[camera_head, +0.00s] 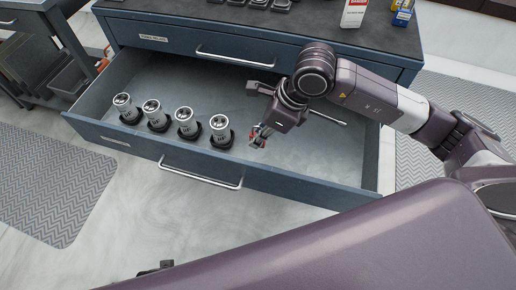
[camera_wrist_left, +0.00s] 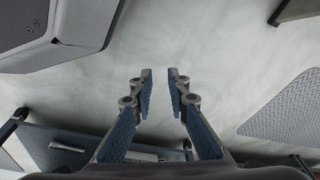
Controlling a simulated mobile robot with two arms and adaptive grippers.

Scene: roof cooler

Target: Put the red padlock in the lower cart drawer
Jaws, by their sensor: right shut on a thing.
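My right gripper (camera_head: 260,134) reaches down into the open lower drawer (camera_head: 290,184) of the blue cart. It is shut on a small red thing, likely the red padlock (camera_head: 256,138), most of which the fingers hide. The padlock is over the drawer's floor, right of a row of grey cylinders; I cannot tell whether it touches the floor. My left gripper (camera_wrist_left: 160,78) is open and empty over the pale floor in the left wrist view.
Several grey cylinders (camera_head: 187,122) in black holders stand in the drawer's left half. A thin metal tool (camera_head: 328,117) lies at its right. The upper drawer (camera_head: 160,38) is shut. A patterned mat (camera_head: 50,185) lies left.

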